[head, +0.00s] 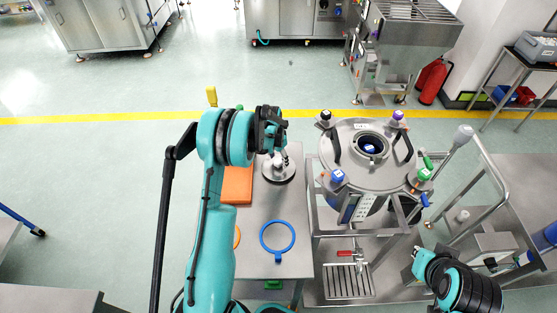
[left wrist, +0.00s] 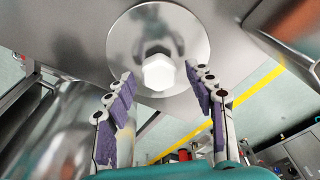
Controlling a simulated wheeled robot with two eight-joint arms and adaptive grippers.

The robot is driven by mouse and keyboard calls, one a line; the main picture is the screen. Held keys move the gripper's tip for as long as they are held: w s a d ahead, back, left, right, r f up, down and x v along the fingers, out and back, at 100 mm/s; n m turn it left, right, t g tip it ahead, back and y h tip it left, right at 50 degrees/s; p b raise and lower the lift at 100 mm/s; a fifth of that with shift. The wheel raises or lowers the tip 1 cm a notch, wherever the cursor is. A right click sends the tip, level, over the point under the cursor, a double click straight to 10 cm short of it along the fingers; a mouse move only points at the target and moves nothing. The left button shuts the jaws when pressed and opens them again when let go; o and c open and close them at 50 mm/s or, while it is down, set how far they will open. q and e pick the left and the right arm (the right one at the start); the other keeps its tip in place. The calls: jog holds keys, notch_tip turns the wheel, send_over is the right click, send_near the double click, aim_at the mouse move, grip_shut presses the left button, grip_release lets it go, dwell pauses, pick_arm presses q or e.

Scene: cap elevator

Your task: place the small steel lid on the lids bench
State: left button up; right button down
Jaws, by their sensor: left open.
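The small steel lid (head: 279,172) is a round shiny disc with a pale knob, lying on the steel lids bench (head: 262,205) near its far end. In the left wrist view the lid (left wrist: 190,38) shows with its white hexagonal knob (left wrist: 158,72). My left gripper (head: 277,140) is over the lid's far side. In the left wrist view its purple-padded fingers (left wrist: 158,78) are apart, one on each side of the knob, with gaps visible; nothing is gripped. My right gripper (head: 420,262) is at the lower right, small, its fingers unclear.
An orange block (head: 237,185) and a blue ring (head: 278,237) are on the bench. Right of it stands a steel vessel (head: 345,170) with an open round port, handles and coloured caps, inside a rail frame (head: 485,165). Open floor lies beyond.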

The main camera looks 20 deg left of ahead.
pick_arm(q)
notch_tip(320, 180, up, 11)
jog(key=s+p, duration=0.1)
jog(key=s, duration=0.1)
notch_tip(320, 180, up, 8)
jog(key=t, duration=0.1)
send_over(275, 163)
jog(key=s+d, duration=0.4)
jog(key=s+d+r+n+t, duration=0.1)
jog(key=s+d+r+n, duration=0.1)
jog(key=s+d+r, duration=0.5)
jog(key=s+d+f+n+t, duration=0.1)
jog(key=s+d+t, duration=0.2)
jog(key=s, duration=1.3)
jog(key=shift+s+d+f+n+y, duration=0.2)
jog(key=shift+s+n+y, duration=0.1)
jog(key=shift+n, duration=0.1)
